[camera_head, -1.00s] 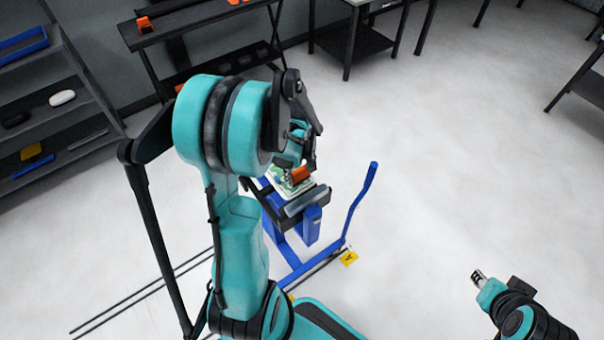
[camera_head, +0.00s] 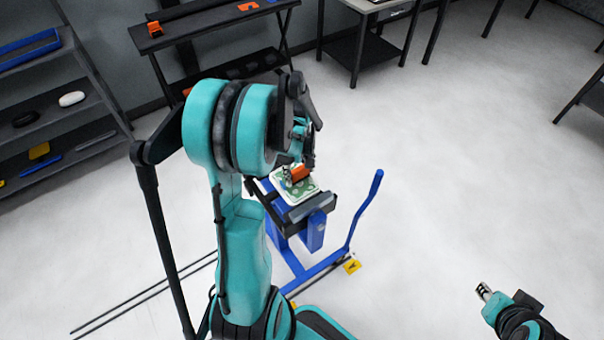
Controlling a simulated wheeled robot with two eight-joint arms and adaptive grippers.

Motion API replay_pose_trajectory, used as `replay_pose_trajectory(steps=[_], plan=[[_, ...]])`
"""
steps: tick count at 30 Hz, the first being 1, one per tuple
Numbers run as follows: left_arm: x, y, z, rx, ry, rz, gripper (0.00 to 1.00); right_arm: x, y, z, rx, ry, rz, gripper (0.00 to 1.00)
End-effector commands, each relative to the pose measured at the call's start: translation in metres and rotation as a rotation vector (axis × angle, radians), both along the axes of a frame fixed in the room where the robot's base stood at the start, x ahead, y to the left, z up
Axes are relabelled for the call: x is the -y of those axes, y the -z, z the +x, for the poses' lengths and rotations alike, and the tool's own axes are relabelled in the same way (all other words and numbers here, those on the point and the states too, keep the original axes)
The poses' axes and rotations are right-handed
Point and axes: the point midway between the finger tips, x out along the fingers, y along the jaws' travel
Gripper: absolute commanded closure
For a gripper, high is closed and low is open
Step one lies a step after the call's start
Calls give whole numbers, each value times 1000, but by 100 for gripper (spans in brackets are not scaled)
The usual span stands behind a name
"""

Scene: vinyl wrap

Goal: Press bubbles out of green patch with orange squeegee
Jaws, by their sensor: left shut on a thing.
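My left gripper (camera_head: 291,172) is shut on the orange squeegee (camera_head: 300,173), just over the work stand. The green patch (camera_head: 305,188) lies on a pale panel (camera_head: 311,195) on top of the blue stand. The squeegee is at or just above the patch; I cannot tell whether it touches. My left arm hides part of the panel, and bubbles are too small to make out. My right gripper (camera_head: 484,291) is low at the right, away from the stand, and its finger opening is too small to judge.
The blue stand (camera_head: 313,232) has a tall handle (camera_head: 366,204) on its right and a yellow tag (camera_head: 352,266) near its foot. A dark shelf (camera_head: 60,115) stands at the left and a dark table (camera_head: 215,20) at the back. The floor to the right is open.

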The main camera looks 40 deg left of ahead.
Motion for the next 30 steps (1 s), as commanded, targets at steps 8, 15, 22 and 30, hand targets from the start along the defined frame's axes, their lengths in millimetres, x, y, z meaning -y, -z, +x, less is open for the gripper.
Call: replay_pose_trajectory(steps=[8,15,22,30], plan=[[-1,0,0,0,0,1,64,0,0,0,0,0,0,71],[-10,0,3,1,-1,2,64,0,1,0,0,0,0,71],[-22,-1,6,0,-1,1,64,0,2,0,0,0,0,71],[-22,-1,6,0,0,1,64,0,2,0,0,0,0,71]])
